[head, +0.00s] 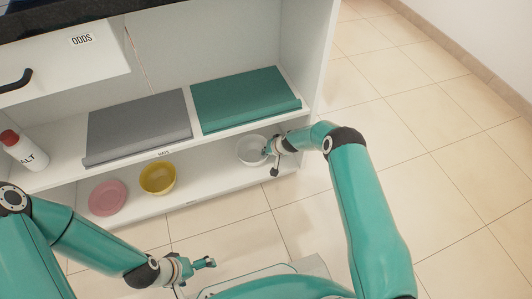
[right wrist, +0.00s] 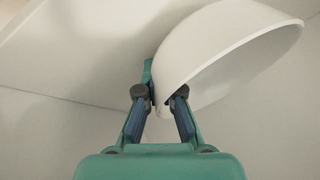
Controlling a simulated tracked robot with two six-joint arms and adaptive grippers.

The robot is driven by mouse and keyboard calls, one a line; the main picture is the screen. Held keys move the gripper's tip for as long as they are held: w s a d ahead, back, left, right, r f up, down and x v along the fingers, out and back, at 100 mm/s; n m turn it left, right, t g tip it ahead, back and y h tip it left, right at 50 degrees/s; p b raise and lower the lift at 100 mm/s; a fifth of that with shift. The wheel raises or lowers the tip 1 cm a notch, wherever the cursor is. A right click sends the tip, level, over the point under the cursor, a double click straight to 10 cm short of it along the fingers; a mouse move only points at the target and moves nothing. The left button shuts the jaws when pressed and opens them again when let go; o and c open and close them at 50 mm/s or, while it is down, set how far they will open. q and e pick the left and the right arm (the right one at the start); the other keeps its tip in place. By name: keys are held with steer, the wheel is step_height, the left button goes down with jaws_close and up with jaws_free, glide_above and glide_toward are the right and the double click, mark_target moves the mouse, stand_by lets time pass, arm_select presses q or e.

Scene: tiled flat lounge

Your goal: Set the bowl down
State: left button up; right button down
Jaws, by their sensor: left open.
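The white bowl (head: 250,151) is at the right part of the lower shelf opening, just below the front edge of the middle shelf. My right gripper (head: 269,149) is at the bowl's right side. In the right wrist view the gripper (right wrist: 160,98) has its fingers on either side of the wall of the bowl (right wrist: 225,55), shut on it. The bowl looks tilted there. I cannot tell whether it touches the shelf. My left gripper (head: 205,263) is open and empty, low in front of the cabinet.
On the lower shelf (head: 215,183) stand a yellow bowl (head: 158,179) and a pink plate (head: 108,198). A grey folder-like item (head: 138,125), a green one (head: 245,98) and a red-capped white bottle (head: 25,152) are on the middle shelf. Tiled floor at right is clear.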

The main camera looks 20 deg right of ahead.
steer(key=shift+d+r, duration=0.1)
steer(key=c, duration=1.3)
jaws_free()
steer(key=shift+r, duration=0.15)
